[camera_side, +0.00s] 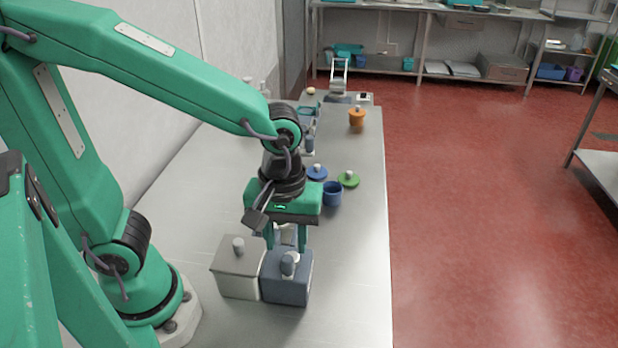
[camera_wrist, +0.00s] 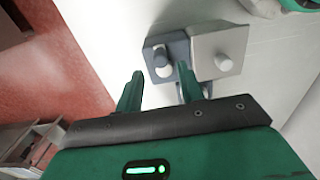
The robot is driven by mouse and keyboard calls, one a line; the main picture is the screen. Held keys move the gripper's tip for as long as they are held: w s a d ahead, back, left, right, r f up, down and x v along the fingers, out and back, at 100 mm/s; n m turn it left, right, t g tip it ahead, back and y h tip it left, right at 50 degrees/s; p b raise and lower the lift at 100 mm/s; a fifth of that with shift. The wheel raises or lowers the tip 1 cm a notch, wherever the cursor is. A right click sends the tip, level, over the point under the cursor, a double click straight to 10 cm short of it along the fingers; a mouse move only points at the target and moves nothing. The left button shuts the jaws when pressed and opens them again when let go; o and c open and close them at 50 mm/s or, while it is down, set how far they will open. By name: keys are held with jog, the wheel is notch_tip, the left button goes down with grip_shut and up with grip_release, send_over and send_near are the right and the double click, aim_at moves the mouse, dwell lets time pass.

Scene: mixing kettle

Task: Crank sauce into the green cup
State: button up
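My gripper (camera_side: 287,250) is open, fingers pointing down, above and just behind a blue-grey box (camera_side: 288,285) with a pale knob on top. In the wrist view, my gripper (camera_wrist: 159,71) has its fingers apart, and the box (camera_wrist: 152,52) with its knob shows beyond and between them. I see nothing clearly held. A green lid-like disc (camera_side: 348,181) with a pale knob lies on the table; I cannot make out a green cup. A blue cup (camera_side: 332,195) stands beside it. No crank can be made out for sure.
A light grey box (camera_side: 238,272) with a knob stands beside the blue-grey one. A blue lid (camera_side: 316,173) and an orange lidded pot (camera_side: 357,118) stand farther back. A grey device (camera_side: 339,80) is at the table's far end. The right front of the metal table (camera_side: 350,270) is clear.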

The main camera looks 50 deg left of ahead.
aim_at(287, 258)
jog(key=shift+f, duration=2.8)
jog(key=c, duration=0.6)
